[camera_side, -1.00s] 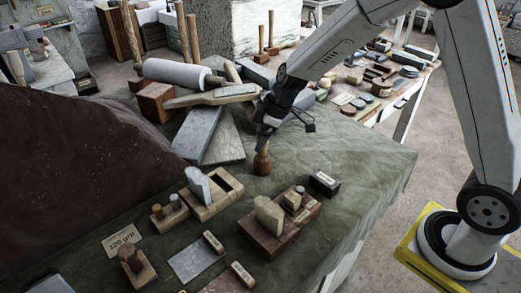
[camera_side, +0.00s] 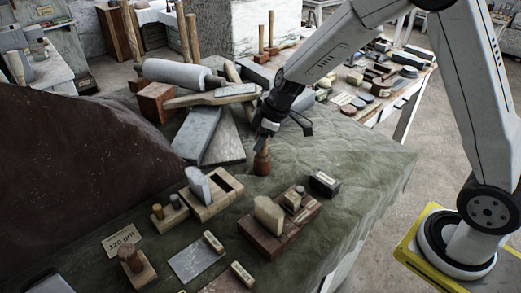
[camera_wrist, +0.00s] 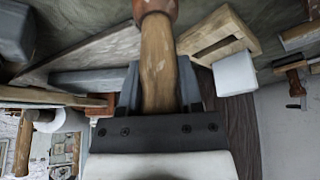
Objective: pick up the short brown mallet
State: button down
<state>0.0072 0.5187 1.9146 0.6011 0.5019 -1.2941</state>
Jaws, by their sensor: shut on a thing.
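The short brown mallet (camera_side: 262,162) stands head down on the green cloth-covered table, its handle pointing up. My gripper (camera_side: 265,139) is shut on the upper part of its handle. In the wrist view, the mallet's wooden handle (camera_wrist: 158,68) runs between the two dark fingers of my gripper (camera_wrist: 160,88). Its reddish-brown head shows at the top edge there, partly cut off. In the side view the head appears to rest on the cloth.
Grey stone slabs (camera_side: 224,140) lean left of the mallet. A pale wooden block with a slot (camera_side: 212,199) and a dark red wooden block (camera_side: 268,239) are in front. A small black block (camera_side: 324,183) sits to the right. The table's right part is clear.

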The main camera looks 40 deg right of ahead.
jog(key=shift+r, duration=0.1)
jog(key=shift+r, duration=0.75)
jog(key=s+d+r, duration=0.1)
jog(key=s+r, duration=1)
jog(key=s, duration=0.3)
jog(key=shift+r, duration=0.2)
dwell(0.5)
jog(key=shift+w+a+r+m+g+y, duration=0.15)
jog(key=shift+w+a+r+g+y, duration=0.15)
jog(key=shift+a+r+g, duration=0.35)
jog(key=shift+w+a+r+m+g+y, duration=0.15)
jog(key=shift+a+r+g+y, duration=0.2)
jog(key=shift+a, duration=0.65)
jog(key=shift+w+a+r+m+g+y, duration=0.1)
jog(key=shift+w+a+r+g+y, duration=0.25)
jog(key=shift+a+g, duration=0.35)
